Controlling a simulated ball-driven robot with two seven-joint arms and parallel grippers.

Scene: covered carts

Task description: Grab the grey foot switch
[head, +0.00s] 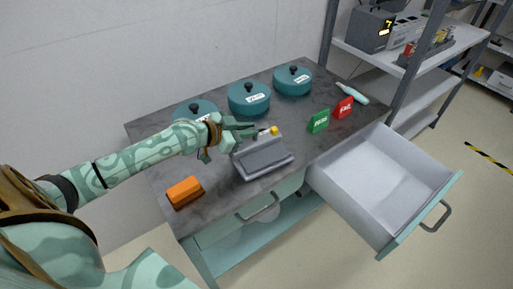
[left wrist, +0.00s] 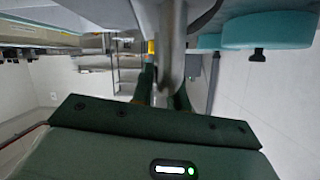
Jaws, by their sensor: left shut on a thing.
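The grey foot switch (head: 264,162) is at the front edge of the dark worktop (head: 215,178), with a wide ribbed pedal and a yellow part at its back. My left gripper (head: 246,131) reaches it from the left and is shut on its back part. In the left wrist view the grey foot switch (left wrist: 172,45) runs up from between the fingers of my left gripper (left wrist: 165,92). I cannot tell whether it rests on the worktop or is slightly raised. My right gripper is not in view.
Three teal lidded pots (head: 249,97) stand along the back. An orange block (head: 184,191) lies front left. Green (head: 319,122) and red (head: 343,108) signs and a pale bottle (head: 352,93) are at right. An open, empty drawer (head: 385,180) juts out front right. Shelving (head: 400,75) stands behind.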

